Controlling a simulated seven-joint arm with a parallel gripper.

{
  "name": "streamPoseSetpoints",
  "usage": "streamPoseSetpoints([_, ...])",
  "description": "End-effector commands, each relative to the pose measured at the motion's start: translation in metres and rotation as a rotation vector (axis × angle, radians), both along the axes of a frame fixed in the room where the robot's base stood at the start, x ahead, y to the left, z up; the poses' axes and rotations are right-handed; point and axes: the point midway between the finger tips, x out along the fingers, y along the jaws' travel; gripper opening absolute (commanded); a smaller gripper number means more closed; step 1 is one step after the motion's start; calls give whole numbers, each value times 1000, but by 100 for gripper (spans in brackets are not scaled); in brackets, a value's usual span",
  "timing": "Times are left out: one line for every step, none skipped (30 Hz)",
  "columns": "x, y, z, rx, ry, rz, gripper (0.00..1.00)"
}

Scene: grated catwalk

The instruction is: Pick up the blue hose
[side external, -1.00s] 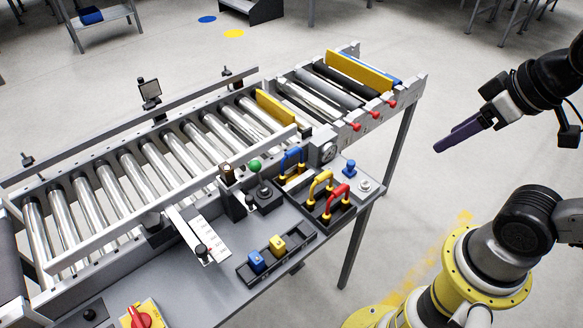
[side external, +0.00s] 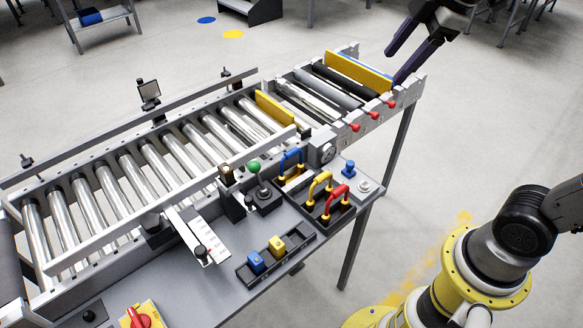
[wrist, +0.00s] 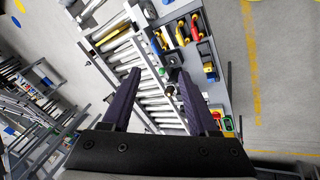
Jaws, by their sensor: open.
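No plain hose shows. The closest blue tube-like thing is a blue curved handle (side external: 292,160), upright on black and yellow feet on the grey bench panel. It also shows small in the wrist view (wrist: 164,39). My gripper (side external: 395,67) is open and empty, raised near the far right end of the roller conveyor. Its two dark purple fingers stand apart in the wrist view (wrist: 157,74), with rollers showing between them. The gripper is well apart from the blue handle.
Yellow (side external: 321,183) and red (side external: 339,197) handles stand in a black tray beside the blue handle. A green-knobbed lever (side external: 254,167) and blue button (side external: 350,167) flank it. Conveyor rollers (side external: 165,156) and a yellow bar (side external: 358,72) lie behind.

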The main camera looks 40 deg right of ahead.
Motion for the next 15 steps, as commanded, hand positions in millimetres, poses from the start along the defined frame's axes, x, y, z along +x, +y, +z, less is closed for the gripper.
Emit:
streamPoseSetpoints([23,3,-2,-28,28,67,60])
streamPoseSetpoints([35,4,-3,-44,43,108,60])
streamPoseSetpoints([51,7,-6,-65,61,162,60])
streamPoseSetpoints([63,8,-9,-78,73,199,60])
streamPoseSetpoints([75,10,-13,-91,88,237,60])
streamPoseSetpoints([91,13,-19,-107,109,284,60])
streamPoseSetpoints([102,15,-25,-117,124,317,60])
streamPoseSetpoints([114,17,-31,-126,138,349,60])
streamPoseSetpoints([129,20,-41,-137,158,390,60])
streamPoseSetpoints([139,22,-49,-143,175,418,60])
streamPoseSetpoints([149,25,-58,-148,192,443,60])
streamPoseSetpoints([162,28,-71,-153,215,473,60])
streamPoseSetpoints([171,30,-81,-156,232,493,60])
streamPoseSetpoints([179,33,-92,-156,248,508,60])
streamPoseSetpoints([189,36,-106,-156,270,524,60])
